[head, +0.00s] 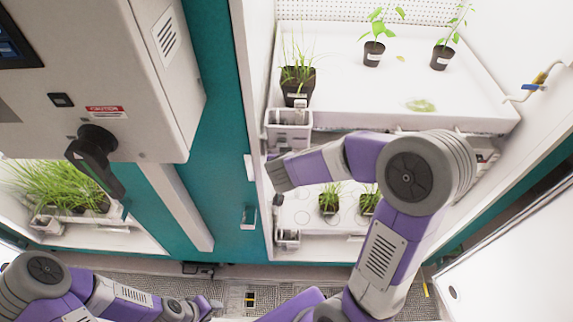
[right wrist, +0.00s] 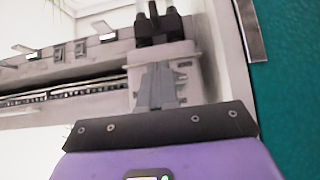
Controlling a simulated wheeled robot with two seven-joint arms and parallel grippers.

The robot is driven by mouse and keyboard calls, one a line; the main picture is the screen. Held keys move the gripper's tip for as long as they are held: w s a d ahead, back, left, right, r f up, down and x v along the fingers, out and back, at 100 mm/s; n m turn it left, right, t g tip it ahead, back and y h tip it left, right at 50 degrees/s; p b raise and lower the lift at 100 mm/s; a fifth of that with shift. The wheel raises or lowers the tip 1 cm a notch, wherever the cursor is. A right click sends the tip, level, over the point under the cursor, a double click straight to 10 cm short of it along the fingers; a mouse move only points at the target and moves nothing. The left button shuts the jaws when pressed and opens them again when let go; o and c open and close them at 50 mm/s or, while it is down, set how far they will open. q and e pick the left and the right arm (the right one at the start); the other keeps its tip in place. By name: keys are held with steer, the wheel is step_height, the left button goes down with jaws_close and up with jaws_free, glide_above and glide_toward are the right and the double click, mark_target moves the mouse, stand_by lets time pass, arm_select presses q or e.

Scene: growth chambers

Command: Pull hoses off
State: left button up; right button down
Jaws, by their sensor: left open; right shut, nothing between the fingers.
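My right arm reaches into the right-hand growth chamber. In the right wrist view, my right gripper (right wrist: 156,78) is shut and empty. Its fingertips are in front of a pale box (right wrist: 188,60) with dark, two-pronged fittings (right wrist: 158,27) on top; I cannot tell whether they touch it. In the head view a similar pale box (head: 289,118) hangs at the upper shelf's left front corner, just above my right wrist. My left gripper (head: 212,305) is open and low, over the floor in front of the chambers.
The upper shelf (head: 350,85) holds several potted plants; a lower shelf (head: 300,215) holds more, partly behind my right arm. A valve (head: 538,80) is on the right wall. A grey cabinet with a black handle (head: 92,150) stands left. The grated floor (head: 280,298) is mostly clear.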

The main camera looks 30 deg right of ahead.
steer(key=w+d+f+b, duration=0.2)
steer(key=w+f+b, duration=0.1)
steer(key=f, duration=0.5)
steer(key=shift+w+d+f+b, duration=0.15)
steer(key=shift+w+f+b, duration=0.1)
steer(key=shift+w+b, duration=0.1)
steer(key=f+b, duration=0.2)
steer(key=f, duration=0.2)
steer(key=shift+s, duration=0.2)
